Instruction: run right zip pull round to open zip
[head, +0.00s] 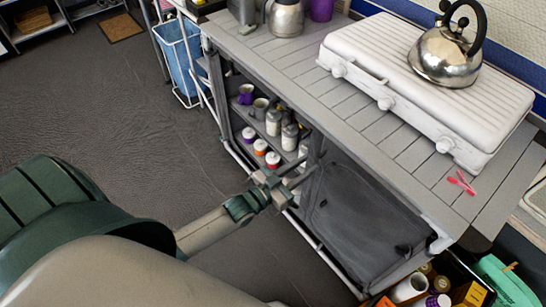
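The right front of the camp cupboard is covered by a dark grey fabric panel (360,225), with a seam running round its edge. A small dark tab (403,248), which looks like a zip pull, sits near the panel's lower right. Another small tab (323,203) shows at the panel's left side. My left gripper (306,170) is at the panel's upper left edge, by the post between the two compartments. Its two fingers look apart, with nothing visible between them. I cannot tell whether it touches the panel. My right gripper is not in view.
The left compartment is open, with mugs (260,108) and jars (273,160) on its shelves. A white stove (350,65) with a steel kettle (446,55) and red pegs (461,183) are on the slatted top (290,70). A crate of goods (440,283) stands at lower right. Floor is clear at left.

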